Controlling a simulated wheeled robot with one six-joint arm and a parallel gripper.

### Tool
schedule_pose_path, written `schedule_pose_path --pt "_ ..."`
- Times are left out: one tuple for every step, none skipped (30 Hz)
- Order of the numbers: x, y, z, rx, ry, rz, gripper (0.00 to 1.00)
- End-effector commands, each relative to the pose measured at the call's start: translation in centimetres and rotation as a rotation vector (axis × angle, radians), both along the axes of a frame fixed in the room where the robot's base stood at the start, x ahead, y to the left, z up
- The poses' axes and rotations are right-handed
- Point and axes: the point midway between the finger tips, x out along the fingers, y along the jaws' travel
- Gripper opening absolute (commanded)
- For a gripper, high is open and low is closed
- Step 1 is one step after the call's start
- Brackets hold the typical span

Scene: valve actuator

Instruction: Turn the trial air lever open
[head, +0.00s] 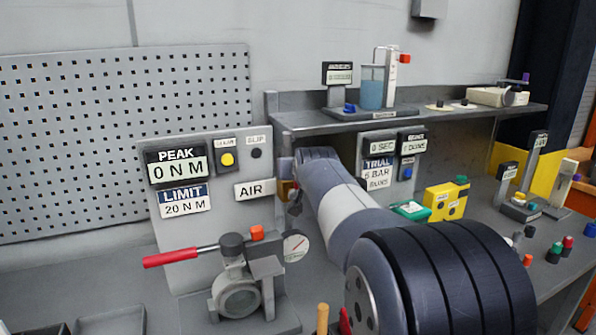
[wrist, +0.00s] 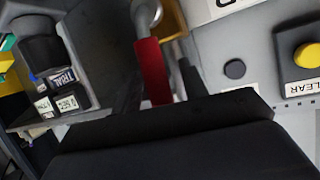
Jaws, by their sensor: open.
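The trial air lever's red handle (wrist: 153,72) shows in the wrist view, running from a grey rounded pivot (wrist: 146,14) down between my two dark fingers. A brass-coloured valve part (wrist: 173,20) is beside the pivot and also shows in the head view (head: 285,190), near the AIR label (head: 255,188). My gripper (wrist: 160,70) is open around the red handle, with a gap visible on the right finger's side. I cannot tell whether the left finger touches it. In the head view the lever is hidden behind my arm, and my gripper is mostly hidden.
A valve actuator (head: 238,290) with a red-handled wrench (head: 180,256) stands below left of my arm. A shelf (head: 330,121) with a beaker (head: 371,92) is above. A yellow box (head: 446,200) is right of my arm. A yellow CLEAR button (wrist: 308,55) is near my gripper.

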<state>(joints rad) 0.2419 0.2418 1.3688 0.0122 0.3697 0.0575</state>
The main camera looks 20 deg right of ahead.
Motion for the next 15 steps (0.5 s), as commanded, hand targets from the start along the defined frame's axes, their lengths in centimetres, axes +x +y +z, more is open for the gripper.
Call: schedule_pose_path --pt "-0.3 0.1 0.2 -0.001 -0.002 0.0 0.41" --pt "-0.6 0.1 0.3 -0.001 -0.002 0.0 0.41" --pt "-0.9 0.2 0.4 -0.001 -0.002 0.0 0.41" --pt "-1.3 0.3 0.6 -0.001 -0.003 0.0 0.41" --pt "-1.7 0.4 0.8 -0.001 -0.004 0.0 0.41" --pt "-2.3 0.6 1.0 -0.001 -0.004 0.0 0.41" --pt "-2.8 0.7 1.2 -0.001 -0.004 0.0 0.41" --pt "-3.2 0.8 1.4 -0.001 -0.003 0.0 0.41" --pt "-3.9 1.0 1.7 -0.001 -0.005 0.0 0.41" --pt "-4.4 1.1 1.9 -0.001 -0.004 0.0 0.41" --pt "-4.9 1.2 2.1 -0.001 -0.004 0.0 0.41" --pt "-5.5 1.4 2.4 -0.001 -0.003 0.0 0.41" --pt "-6.0 1.5 2.6 -0.001 -0.004 0.0 0.41" --pt "-6.4 1.6 2.8 -0.001 -0.003 0.0 0.41" --pt "-7.0 1.7 3.0 -0.001 -0.003 0.0 0.41"
